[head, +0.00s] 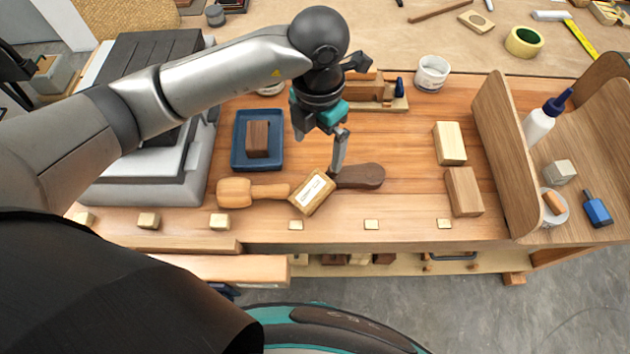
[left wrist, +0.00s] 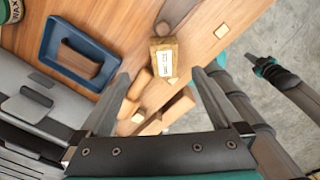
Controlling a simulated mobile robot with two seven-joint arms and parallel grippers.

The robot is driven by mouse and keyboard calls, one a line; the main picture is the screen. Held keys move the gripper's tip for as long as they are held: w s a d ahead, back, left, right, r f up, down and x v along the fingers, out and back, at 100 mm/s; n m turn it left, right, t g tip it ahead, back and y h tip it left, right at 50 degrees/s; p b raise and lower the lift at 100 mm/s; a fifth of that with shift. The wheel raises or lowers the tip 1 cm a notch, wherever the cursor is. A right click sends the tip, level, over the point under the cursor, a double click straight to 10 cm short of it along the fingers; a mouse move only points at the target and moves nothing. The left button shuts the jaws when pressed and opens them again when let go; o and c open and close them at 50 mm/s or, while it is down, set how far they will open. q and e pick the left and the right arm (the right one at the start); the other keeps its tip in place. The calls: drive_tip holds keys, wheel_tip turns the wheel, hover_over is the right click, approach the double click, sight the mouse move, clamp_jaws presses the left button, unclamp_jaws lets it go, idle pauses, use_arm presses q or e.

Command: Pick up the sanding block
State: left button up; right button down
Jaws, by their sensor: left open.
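The sanding block appears to be the tan block with a white label (head: 312,193) near the front of the wooden bench. It lies tilted between a wooden mallet (head: 235,192) and a dark brown wooden piece (head: 360,176). In the left wrist view the block (left wrist: 164,62) shows its speckled end and label, ahead of and between the two fingers. My left gripper (head: 320,152) hangs above and slightly behind the block, fingers down. In the left wrist view the gripper (left wrist: 160,76) is open and empty, apart from the block.
A blue tray (head: 237,160) holding a brown block stands to the left. A white tub (head: 432,73) stands behind. The bench between the dark piece and pale blocks is clear.

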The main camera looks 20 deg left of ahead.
use_arm(q)
hover_over(317, 183)
drive_tip(key=f, duration=0.4)
drive_tip(key=shift+w+a, duration=0.1)
drive_tip(key=shift+w, duration=0.15)
wheel_tip(317, 183, down, 3)
drive_tip(key=shift+r, duration=0.1)
drive_tip(key=shift+f, duration=0.85)
drive_tip(key=f, duration=0.3)
drive_tip(key=shift+s+f, duration=0.3)
drive_tip(key=shift+s, duration=0.05)
drive_tip(key=shift+w+f, duration=0.1)
drive_tip(key=shift+f, duration=0.3)
use_arm(e)
drive_tip(key=shift+s+r, duration=0.1)
drive_tip(key=shift+s, duration=0.3)
